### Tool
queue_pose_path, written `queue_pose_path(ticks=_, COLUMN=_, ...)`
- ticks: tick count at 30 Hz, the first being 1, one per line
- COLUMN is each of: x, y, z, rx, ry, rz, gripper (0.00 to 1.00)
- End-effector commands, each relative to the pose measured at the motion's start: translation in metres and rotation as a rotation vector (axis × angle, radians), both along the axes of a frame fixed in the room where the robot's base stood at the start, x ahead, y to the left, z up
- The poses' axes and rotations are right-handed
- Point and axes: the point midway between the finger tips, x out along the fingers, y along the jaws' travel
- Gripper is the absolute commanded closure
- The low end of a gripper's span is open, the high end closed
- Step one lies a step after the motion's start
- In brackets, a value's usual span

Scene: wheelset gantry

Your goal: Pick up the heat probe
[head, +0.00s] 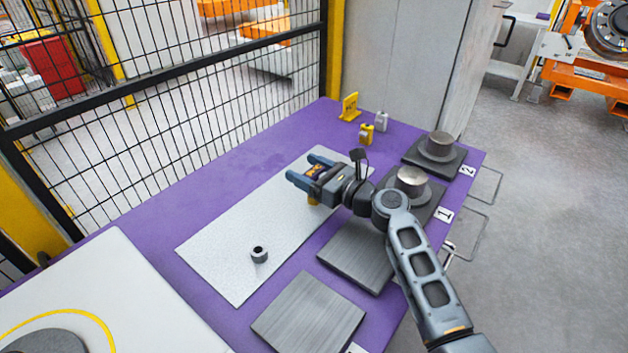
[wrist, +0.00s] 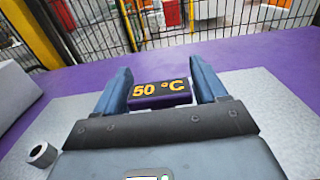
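The heat probe shows in the wrist view as a dark block with an orange "50 °C" readout (wrist: 160,92). In the head view, my gripper (head: 308,172) is over the far half of the pale mat, pointing left. The probe's readout (head: 317,172) shows between its fingers. A small yellow part (head: 313,200) shows below the gripper. Whether the probe still touches the mat is hidden.
The pale mat (head: 215,250) lies on a purple table (head: 240,170). A small grey ring (head: 259,254) stands on it, also in the wrist view (wrist: 41,154). Metal plates, some with round blocks (head: 438,146), line the right. Small yellow pieces (head: 350,107) stand behind. A mesh fence (head: 210,110) borders the table.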

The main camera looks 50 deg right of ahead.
Motion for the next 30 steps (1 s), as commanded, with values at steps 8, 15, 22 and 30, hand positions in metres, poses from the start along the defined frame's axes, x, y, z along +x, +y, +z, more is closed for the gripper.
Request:
queue_pose_path(ticks=8, x=0.000, y=0.000, z=0.000, rx=0.000, ry=0.000, rz=0.000, gripper=0.56)
queue_pose_path(ticks=15, x=0.000, y=0.000, z=0.000, rx=0.000, ry=0.001, rz=0.000, gripper=0.79)
queue_pose_path(ticks=22, x=0.000, y=0.000, z=0.001, rx=0.000, ry=0.001, rz=0.000, gripper=0.80)
queue_pose_path(ticks=30, x=0.000, y=0.000, z=0.028, rx=-0.003, ry=-0.002, rz=-0.001, gripper=0.80)
